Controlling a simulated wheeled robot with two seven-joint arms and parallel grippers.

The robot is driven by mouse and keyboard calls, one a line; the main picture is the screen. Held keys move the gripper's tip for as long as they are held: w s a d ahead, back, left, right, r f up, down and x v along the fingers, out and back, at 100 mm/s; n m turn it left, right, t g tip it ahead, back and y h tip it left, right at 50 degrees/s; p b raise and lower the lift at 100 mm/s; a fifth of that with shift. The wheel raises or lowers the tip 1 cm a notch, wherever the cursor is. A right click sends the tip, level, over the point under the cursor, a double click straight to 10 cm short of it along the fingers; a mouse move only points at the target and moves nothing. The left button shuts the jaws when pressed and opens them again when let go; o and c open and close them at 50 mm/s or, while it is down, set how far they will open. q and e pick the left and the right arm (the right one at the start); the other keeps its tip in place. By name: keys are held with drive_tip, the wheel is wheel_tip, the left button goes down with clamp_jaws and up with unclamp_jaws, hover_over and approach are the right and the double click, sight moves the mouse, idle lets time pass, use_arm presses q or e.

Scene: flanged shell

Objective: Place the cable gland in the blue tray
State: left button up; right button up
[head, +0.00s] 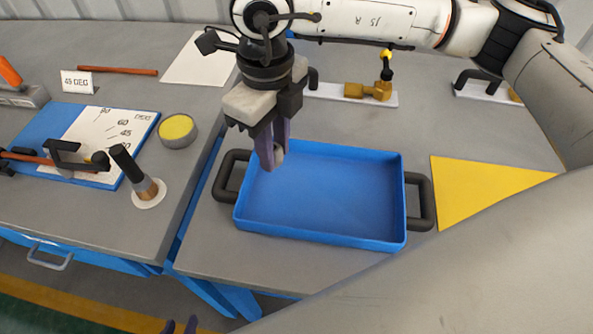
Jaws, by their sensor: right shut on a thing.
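The blue tray (335,190) lies on the right-hand grey bench, with a dark handle at each end. My right gripper (273,158) points down over the left part of the tray, near its back left corner. It is shut on a small grey piece, the cable gland (279,152), mostly hidden between the purple fingers. How high the gland is above the tray floor is hard to tell.
A yellow triangle (480,190) lies right of the tray. Brass fittings (368,91) stand on a white strip behind it. The left bench holds a round tin (178,130), a black-handled tool (135,170) and a blue board (50,115). The tray floor looks empty.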

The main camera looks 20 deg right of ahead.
wheel_tip(320, 180, down, 8)
drive_tip(key=shift+r+p, duration=0.25)
drive_tip(key=shift+p, duration=0.15)
drive_tip(key=shift+f, duration=0.15)
drive_tip(key=o, duration=1)
wheel_tip(320, 180, up, 12)
drive_tip(key=shift+r+b, duration=0.2)
drive_tip(key=shift+b, duration=0.25)
